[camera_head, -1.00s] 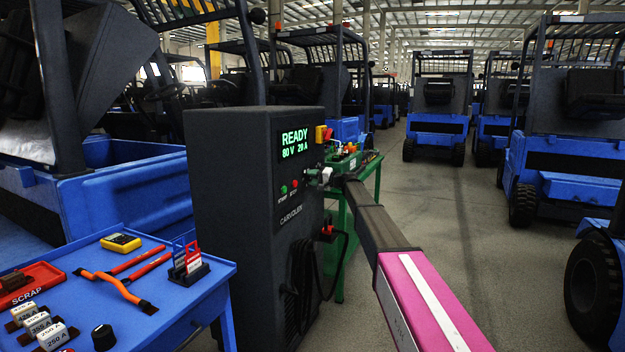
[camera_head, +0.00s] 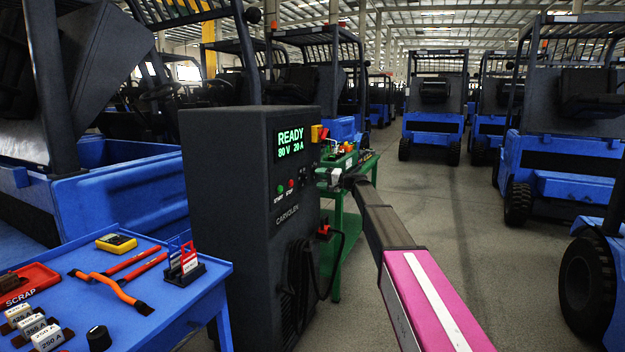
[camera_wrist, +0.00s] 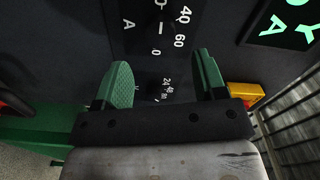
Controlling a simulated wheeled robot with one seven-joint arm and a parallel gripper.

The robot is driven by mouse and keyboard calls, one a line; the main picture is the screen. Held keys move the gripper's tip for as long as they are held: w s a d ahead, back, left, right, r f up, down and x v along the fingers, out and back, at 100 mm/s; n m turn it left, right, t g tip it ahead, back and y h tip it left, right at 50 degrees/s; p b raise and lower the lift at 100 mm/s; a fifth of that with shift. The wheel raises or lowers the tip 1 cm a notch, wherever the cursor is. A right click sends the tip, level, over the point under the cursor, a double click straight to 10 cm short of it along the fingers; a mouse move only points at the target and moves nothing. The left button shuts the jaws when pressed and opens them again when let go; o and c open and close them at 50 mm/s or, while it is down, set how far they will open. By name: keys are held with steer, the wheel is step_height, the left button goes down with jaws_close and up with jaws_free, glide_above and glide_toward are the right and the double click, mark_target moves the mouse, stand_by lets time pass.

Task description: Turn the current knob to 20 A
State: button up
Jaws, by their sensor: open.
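The charger (camera_head: 235,200) is a tall dark cabinet, and its green display (camera_head: 291,145) reads READY, 80 V 20 A. My gripper (camera_head: 322,176) is just off the right part of its front panel, beside the start and stop buttons (camera_head: 286,187). In the wrist view my gripper (camera_wrist: 163,82) has its two green fingers apart, with nothing held between them. A dark scale plate (camera_wrist: 150,28) with A, 0, 40 and 60 lies beyond the fingertips. Small marks (camera_wrist: 166,90), seemingly 24, 48 and 80, show between the fingers. The current knob blends into the dark plate, and its pointer is unclear.
A red and yellow switch (camera_head: 319,133) sits at the panel's upper right; its yellow part (camera_wrist: 245,93) is close to my right finger in the wrist view. A green bench (camera_head: 352,190) stands behind my arm. A blue tool cart (camera_head: 190,300) stands front left.

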steer(key=v, duration=0.4)
steer(key=shift+s+d, duration=0.1)
steer(key=shift+d, duration=0.25)
steer(key=s+d+f+g+h, duration=0.2)
steer(key=s+d+f+h, duration=0.15)
steer(key=s+f, duration=1)
steer(key=s+d+f+g+h, duration=0.1)
steer(key=s+d+f+h, duration=0.3)
steer(key=s+f, duration=0.9)
steer(key=s+d+f+g+h, duration=0.1)
steer(key=s+d+f+h, duration=0.2)
steer(key=s, duration=0.4)
steer(key=s+d+f+g+h, duration=0.1)
steer(key=s+d+f+h, duration=0.2)
steer(key=s, duration=0.5)
steer(key=s+d+f+g+h, duration=0.1)
steer(key=s+d+f+h, duration=0.2)
steer(key=s+d+f, duration=0.2)
steer(key=s, duration=0.3)
steer(key=shift+s+d+n, duration=0.25)
steer(key=shift+n, duration=0.15)
steer(key=shift+f+h, duration=0.15)
steer(key=shift+h, duration=0.1)
